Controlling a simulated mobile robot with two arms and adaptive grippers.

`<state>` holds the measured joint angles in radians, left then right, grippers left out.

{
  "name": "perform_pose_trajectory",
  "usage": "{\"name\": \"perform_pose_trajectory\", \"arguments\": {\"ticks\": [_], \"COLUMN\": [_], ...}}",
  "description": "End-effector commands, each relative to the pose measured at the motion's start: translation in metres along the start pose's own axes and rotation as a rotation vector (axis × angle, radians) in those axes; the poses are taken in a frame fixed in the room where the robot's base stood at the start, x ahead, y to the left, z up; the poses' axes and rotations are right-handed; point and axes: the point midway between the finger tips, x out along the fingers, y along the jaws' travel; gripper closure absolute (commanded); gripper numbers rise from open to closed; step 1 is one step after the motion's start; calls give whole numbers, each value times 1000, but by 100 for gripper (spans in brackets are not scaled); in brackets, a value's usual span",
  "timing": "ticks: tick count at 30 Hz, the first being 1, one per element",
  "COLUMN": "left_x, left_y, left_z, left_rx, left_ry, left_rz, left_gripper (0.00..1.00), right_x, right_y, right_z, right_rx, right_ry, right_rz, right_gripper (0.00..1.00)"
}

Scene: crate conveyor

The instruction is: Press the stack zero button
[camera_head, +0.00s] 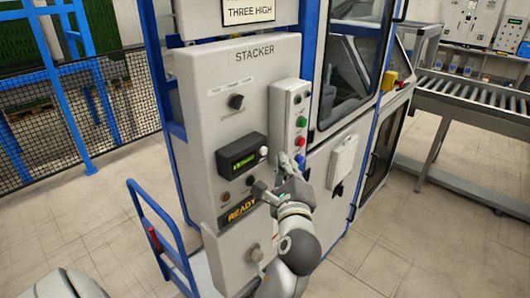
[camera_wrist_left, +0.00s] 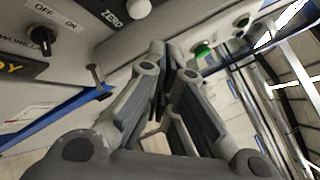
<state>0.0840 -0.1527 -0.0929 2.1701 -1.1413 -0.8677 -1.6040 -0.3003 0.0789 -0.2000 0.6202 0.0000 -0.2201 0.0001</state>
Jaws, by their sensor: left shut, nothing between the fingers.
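The grey STACKER panel (camera_head: 240,75) stands in front of me. A dark display box with green text (camera_head: 236,162) sits on it, with a round white button (camera_head: 263,152) at its right end. In the left wrist view a white button (camera_wrist_left: 138,8) beside the label ZERO shows at the top edge, partly cut off. My left gripper (camera_head: 291,160) is shut and empty, to the right of the white button and in front of the button strip. Its fingers (camera_wrist_left: 176,72) point toward the panel; whether they touch anything cannot be told. My right gripper is not in view.
Below are a lit READY sign (camera_head: 241,210) and an OFF/ON switch (camera_wrist_left: 42,36). A blue rail (camera_head: 158,232) stands at lower left. A roller conveyor (camera_head: 470,92) is at right.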

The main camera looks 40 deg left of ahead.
Motion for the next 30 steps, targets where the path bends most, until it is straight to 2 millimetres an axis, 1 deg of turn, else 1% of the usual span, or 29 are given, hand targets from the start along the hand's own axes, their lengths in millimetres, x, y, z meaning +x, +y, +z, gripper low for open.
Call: {"name": "perform_pose_trajectory", "arguments": {"ticks": [3, 10, 30], "left_x": [-9, -20, -21], "left_y": [-5, -13, -13], "left_z": [-8, -15, -17], "left_rx": [-3, -3, -1], "left_ry": [3, 3, 8], "left_rz": [2, 3, 3], "left_gripper": [100, 100, 100], "right_x": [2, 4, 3], "right_y": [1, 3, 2], "right_z": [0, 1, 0], "right_rx": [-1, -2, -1], "right_ry": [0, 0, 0], "right_rz": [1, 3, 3], "right_gripper": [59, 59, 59]}}
